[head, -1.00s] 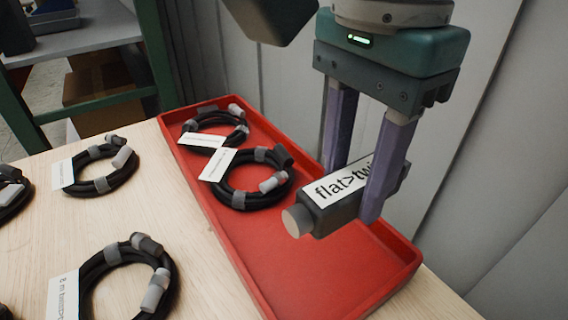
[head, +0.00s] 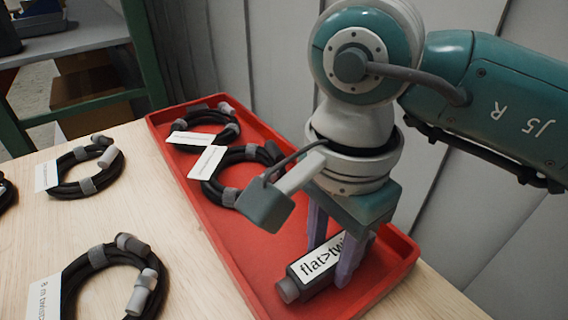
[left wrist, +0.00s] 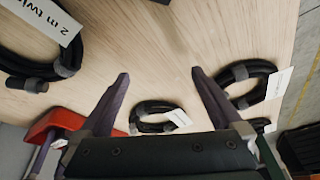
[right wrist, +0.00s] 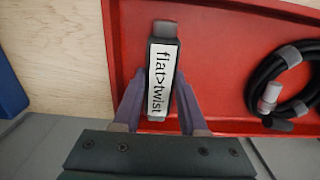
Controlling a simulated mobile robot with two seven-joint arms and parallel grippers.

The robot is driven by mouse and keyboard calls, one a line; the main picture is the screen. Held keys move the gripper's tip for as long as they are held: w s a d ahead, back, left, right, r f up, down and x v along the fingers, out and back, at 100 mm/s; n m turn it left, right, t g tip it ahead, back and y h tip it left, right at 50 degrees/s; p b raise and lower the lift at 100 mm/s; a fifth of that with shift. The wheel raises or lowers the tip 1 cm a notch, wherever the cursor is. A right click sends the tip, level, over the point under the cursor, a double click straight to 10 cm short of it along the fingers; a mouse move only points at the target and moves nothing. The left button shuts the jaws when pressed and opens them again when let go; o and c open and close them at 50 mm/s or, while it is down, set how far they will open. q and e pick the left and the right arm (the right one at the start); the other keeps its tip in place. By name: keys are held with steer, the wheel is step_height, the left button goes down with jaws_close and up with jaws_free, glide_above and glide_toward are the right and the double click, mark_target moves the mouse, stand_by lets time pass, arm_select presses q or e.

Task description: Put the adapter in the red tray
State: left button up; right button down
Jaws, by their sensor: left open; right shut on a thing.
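The adapter (head: 313,268) is a dark block with a grey round plug end and a white label reading "flat>twi…" in the head view. My right gripper (head: 330,265) is shut on it, low over the near right part of the red tray (head: 250,258). The right wrist view shows the adapter (right wrist: 162,75) between both fingers with the tray floor behind it. I cannot tell whether it touches the floor. My left gripper (left wrist: 160,85) is open and empty above the wooden table, seen in the left wrist view.
Two coiled black cables with white tags, one at the back (head: 205,128) and one nearer (head: 232,172), lie in the tray's far half. More coiled cables (head: 118,280) lie on the wooden table (head: 185,250) left of the tray. A grey wall (head: 270,60) stands behind it.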

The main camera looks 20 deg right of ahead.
arm_select(q)
steer(key=shift+f+b, duration=0.45)
arm_select(e)
steer(key=shift+f, duration=0.4)
arm_select(q)
steer(key=shift+d, duration=0.1)
arm_select(e)
steer(key=shift+c, duration=2.2)
jaws_free()
arm_select(q)
steer(key=shift+r, duration=0.15)
arm_select(e)
steer(key=shift+r, duration=0.15)
